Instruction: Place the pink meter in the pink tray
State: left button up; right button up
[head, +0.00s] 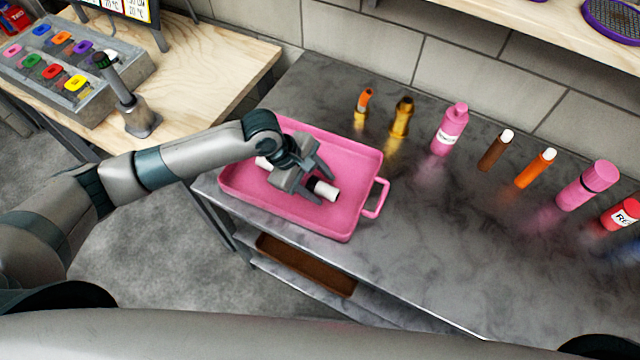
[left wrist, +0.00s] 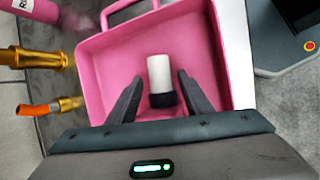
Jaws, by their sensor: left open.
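The pink tray (head: 240,190) lies on the grey worktop with its handle to the right; it also shows in the left wrist view (left wrist: 98,85). My left gripper (head: 322,183) is open over the tray, pointing down. A white cylinder with a black end (head: 326,190) lies in the tray by the fingertips. In the left wrist view the white cylinder (left wrist: 160,72) sits between the open fingers (left wrist: 156,85), apart from both. Another white piece (head: 263,162) shows in the tray left of the gripper, partly hidden. I cannot tell which thing is the pink meter. My right gripper is out of view.
Behind and right of the tray stand gold fittings (head: 402,118), a pink bottle (head: 450,130), brown (head: 495,150) and orange (head: 536,168) cylinders and a pink black-banded cylinder (head: 584,187). A wooden bench (head: 200,75) is at left. The worktop's front right is clear.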

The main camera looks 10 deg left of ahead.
pick_arm(q)
jog(key=w+b+v, duration=0.1)
jog(key=v, duration=1)
jog(key=shift+s+r+b, duration=0.35)
jog(key=shift+s+b, duration=0.05)
jog(key=shift+s, duration=0.1)
jog(key=shift+a, duration=0.15)
